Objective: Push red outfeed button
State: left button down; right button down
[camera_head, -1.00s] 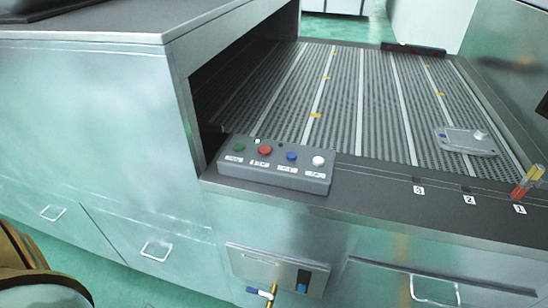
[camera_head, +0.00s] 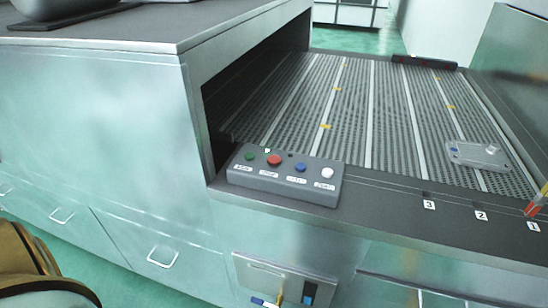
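A red button (camera_head: 274,160) sits on a grey control box (camera_head: 285,186) at the near left corner of the outfeed conveyor. A green button (camera_head: 249,156) is to its left, and a blue button (camera_head: 300,168) and a white button (camera_head: 327,173) are to its right. The labels under the buttons are too small to read. Neither gripper is in view.
The slatted conveyor (camera_head: 385,110) comes out of a metal housing (camera_head: 100,110). A grey casting (camera_head: 477,155) lies at its right side. Number tags mark the front ledge (camera_head: 385,206), and a red and yellow object (camera_head: 537,203) stands at the right edge.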

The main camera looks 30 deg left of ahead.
aim_at(273, 160)
jog(key=i+l, duration=0.2)
jog(key=i+l+u, duration=0.25)
jog(key=k+u, duration=0.1)
jog(key=u, duration=1.2)
